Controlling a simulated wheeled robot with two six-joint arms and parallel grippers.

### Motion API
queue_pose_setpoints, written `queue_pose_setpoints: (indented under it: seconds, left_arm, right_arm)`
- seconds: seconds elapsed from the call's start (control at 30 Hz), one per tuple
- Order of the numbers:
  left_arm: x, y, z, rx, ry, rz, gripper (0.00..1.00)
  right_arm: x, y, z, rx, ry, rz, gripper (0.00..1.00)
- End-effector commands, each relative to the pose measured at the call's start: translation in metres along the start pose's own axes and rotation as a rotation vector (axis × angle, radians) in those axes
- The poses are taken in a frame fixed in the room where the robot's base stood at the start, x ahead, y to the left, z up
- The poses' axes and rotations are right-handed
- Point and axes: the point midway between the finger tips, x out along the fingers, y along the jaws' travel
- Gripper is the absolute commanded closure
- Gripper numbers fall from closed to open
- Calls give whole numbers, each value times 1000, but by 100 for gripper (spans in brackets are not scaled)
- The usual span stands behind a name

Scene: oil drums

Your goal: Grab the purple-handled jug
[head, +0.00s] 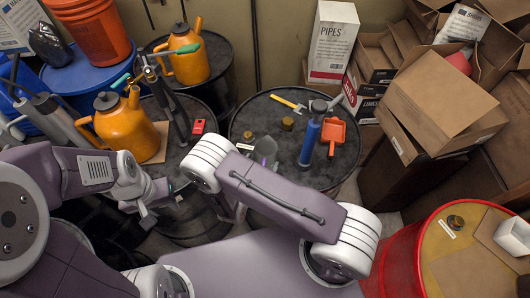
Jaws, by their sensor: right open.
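An orange jug (127,128) with an orange handle and a green spout piece stands on the dark drum at the left. A second orange jug (187,55) with a green part stands on the drum behind it. My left gripper (147,208) is in front of and below the nearer jug, apart from it; its jaw gap is unclear. My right gripper (236,211) is open and mostly hidden behind my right arm, near the front edge of the middle drum.
The middle black drum (340,165) holds a blue-handled tool (310,140), an orange dustpan-like tool (333,132) and a yellow wrench (288,102). A red object (198,127) lies left of it. Cardboard boxes (440,100) fill the right. A red drum (405,262) stands front right.

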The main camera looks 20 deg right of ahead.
Motion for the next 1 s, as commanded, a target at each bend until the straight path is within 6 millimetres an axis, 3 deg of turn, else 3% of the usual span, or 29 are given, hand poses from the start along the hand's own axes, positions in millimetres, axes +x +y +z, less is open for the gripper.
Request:
queue_pose_setpoints:
  seconds: [0.07,0.3,0.4,1.0]
  left_arm:
    - [0,0,0,0,0,0,64]
    - [0,0,0,0,0,0,64]
    - [0,0,0,0,0,0,64]
    - [0,0,0,0,0,0,64]
  right_arm:
    - [0,0,0,0,0,0,10]
    - [0,0,0,0,0,-1,77]
    - [0,0,0,0,0,-1,100]
    - [0,0,0,-1,2,-1,100]
